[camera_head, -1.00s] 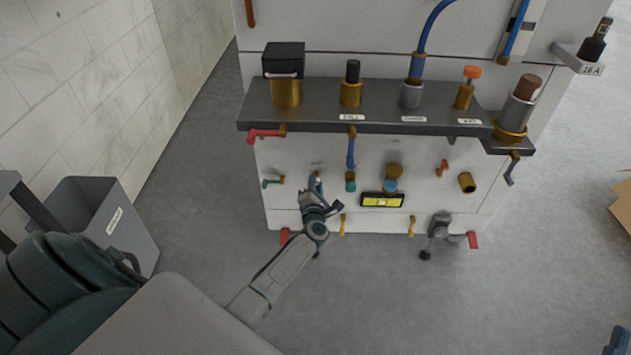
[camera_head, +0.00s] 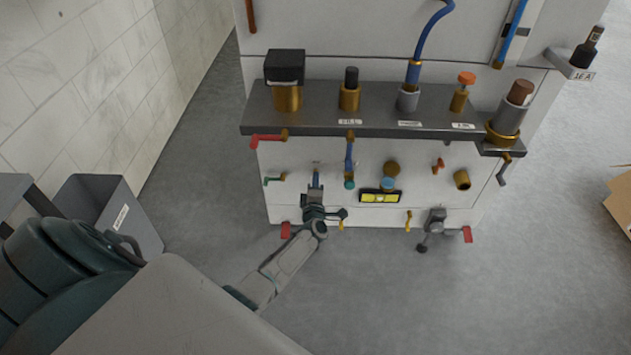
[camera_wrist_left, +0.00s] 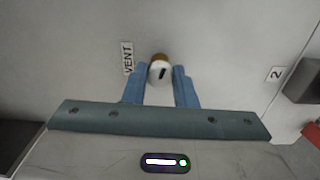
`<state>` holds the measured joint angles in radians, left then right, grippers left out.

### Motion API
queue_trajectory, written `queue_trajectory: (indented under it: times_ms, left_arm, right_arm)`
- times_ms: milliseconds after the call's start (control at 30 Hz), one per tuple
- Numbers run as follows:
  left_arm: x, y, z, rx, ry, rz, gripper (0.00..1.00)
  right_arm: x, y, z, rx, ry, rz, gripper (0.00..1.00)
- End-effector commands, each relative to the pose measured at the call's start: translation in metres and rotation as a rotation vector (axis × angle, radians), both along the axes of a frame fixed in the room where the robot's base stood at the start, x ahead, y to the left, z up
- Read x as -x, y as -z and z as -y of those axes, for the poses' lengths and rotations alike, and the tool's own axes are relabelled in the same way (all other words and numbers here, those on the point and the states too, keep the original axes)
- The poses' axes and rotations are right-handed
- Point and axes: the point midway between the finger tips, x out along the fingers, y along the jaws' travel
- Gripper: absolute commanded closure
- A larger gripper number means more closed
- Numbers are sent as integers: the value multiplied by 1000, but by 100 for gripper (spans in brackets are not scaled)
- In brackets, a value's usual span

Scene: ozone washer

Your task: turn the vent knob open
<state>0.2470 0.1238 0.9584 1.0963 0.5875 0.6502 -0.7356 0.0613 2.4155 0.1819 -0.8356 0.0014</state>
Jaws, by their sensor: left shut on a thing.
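The vent knob (camera_wrist_left: 160,72) is a small round white knob with a dark slot-like mark, slightly tilted from vertical, and a brown-gold part behind it. It is on the pale front panel beside a VENT label (camera_wrist_left: 127,57). My left gripper (camera_wrist_left: 161,80) has its two blue fingers on either side of the knob, shut on it. In the head view my left gripper (camera_head: 316,180) is at the lower left of the machine's front, and its fingers mostly hide the knob. My right gripper is not in view.
A dark shelf (camera_head: 380,124) with several fittings juts out above my gripper. A yellow display (camera_head: 380,197) is to the right. A grey bin (camera_head: 146,228) stands at left; the floor between is clear.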

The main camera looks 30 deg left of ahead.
Motion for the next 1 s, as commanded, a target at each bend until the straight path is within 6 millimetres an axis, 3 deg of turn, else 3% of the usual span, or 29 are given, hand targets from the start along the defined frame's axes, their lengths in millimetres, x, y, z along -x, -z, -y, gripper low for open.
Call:
queue_trajectory:
  times_ms: [500, 533, 633, 1000]
  left_arm:
    - [-1, 0, 1, -13, 1, -9, 98]
    - [-1, 0, 1, -13, 1, -9, 72]
    - [-1, 0, 1, -13, 1, -9, 54]
    - [5, 0, 4, -13, 1, -9, 54]
  right_arm:
    - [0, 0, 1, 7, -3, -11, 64]
    - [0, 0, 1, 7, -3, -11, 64]
    - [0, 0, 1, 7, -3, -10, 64]
    - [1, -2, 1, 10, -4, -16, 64]
